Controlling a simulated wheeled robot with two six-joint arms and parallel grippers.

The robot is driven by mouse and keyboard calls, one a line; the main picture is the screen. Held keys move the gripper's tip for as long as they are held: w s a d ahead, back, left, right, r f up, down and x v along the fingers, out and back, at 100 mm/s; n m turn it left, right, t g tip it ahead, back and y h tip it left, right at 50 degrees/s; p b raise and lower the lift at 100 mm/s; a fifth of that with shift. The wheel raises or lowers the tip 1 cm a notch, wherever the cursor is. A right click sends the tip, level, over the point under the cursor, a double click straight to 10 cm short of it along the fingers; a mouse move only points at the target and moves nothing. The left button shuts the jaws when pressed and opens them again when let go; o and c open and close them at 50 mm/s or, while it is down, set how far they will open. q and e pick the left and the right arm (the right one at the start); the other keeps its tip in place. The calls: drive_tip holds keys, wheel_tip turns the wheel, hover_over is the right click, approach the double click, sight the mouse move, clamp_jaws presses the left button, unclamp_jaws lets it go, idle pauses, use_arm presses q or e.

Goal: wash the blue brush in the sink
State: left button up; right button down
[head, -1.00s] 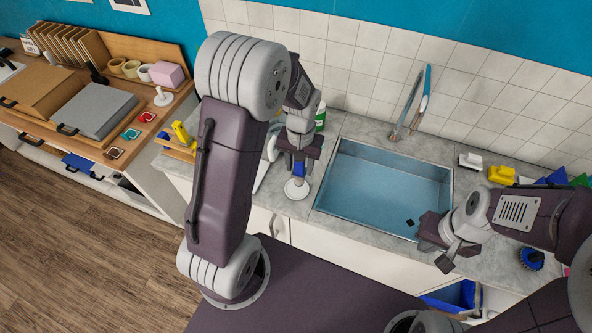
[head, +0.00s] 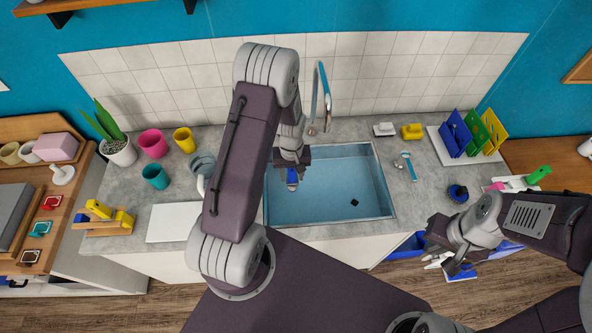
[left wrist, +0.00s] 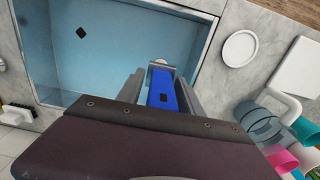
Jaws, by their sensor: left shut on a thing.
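My left gripper (head: 292,160) is shut on a blue brush (head: 292,177) above the left part of the sink. In the left wrist view, its blue body (left wrist: 162,92) sits between the fingers, with a pale end beyond; the bristles cannot be made out. The steel sink (head: 385,214) has a blue-looking basin and a small dark square on its floor. The tall faucet (head: 315,110) stands behind it. My right gripper (head: 450,255) is over the counter's front edge, right of the sink; its jaws are unclear and nothing is visibly held.
A round blue scrub brush (head: 457,193) lies on the counter right of the sink. A white board (head: 172,223) and several cups are at the left. White (head: 384,129) and yellow (head: 412,132) items stand behind the sink's right end. A white disc (left wrist: 240,48) lies beside the sink.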

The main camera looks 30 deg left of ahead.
use_arm(q)
drive_tip(key=shift+w+f, duration=0.1)
drive_tip(key=shift+f, duration=0.05)
wheel_tip(320, 180, down, 17)
drive_tip(key=b, duration=1.3)
drive_tip(key=shift+f+b, duration=0.2)
drive_tip(key=shift+b, duration=0.15)
drive_tip(key=shift+f+b, duration=0.75)
drive_tip(key=shift+f, duration=0.2)
wheel_tip(320, 180, up, 19)
drive_tip(key=p, duration=1.5)
drive_tip(key=shift+f, duration=0.15)
idle(0.5)
